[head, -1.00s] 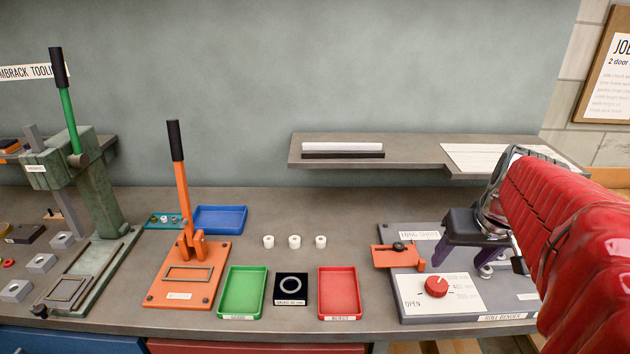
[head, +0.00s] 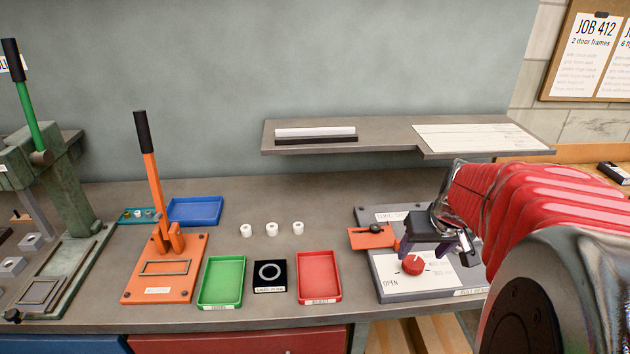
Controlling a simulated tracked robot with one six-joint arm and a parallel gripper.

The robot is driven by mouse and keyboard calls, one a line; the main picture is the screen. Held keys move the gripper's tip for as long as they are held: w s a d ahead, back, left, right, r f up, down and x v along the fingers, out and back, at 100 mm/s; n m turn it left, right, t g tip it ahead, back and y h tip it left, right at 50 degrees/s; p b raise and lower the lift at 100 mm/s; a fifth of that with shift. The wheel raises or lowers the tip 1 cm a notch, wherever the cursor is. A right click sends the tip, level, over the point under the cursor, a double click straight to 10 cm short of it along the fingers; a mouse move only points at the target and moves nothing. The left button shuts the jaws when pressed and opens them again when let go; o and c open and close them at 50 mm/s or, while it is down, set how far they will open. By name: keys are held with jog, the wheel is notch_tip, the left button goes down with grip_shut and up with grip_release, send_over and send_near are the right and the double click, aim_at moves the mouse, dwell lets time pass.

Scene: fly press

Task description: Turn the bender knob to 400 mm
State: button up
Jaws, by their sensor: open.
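The bender knob (head: 413,265) is red and round and sits on the pale dial plate of the roll bender (head: 384,293) at the right of the bench. The word OPEN shows at the dial's lower left, and mm marks show at its right, partly too small to read. The knob's pointer setting is not clear. My gripper (head: 434,252) hangs over the bender, just above and to the right of the knob, with its jaws open and empty. It hides part of the plate. I cannot tell whether a finger touches the knob.
An orange lever press (head: 159,285) and a green press (head: 75,262) stand left. Green (head: 221,303), red (head: 320,298) and blue (head: 194,222) trays lie on the bench. A shelf (head: 385,138) juts out behind my arm. Three white rings stand mid-bench.

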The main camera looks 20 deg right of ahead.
aim_at(414, 262)
jog(key=shift+x, duration=2.9)
jog(key=c, duration=1.1)
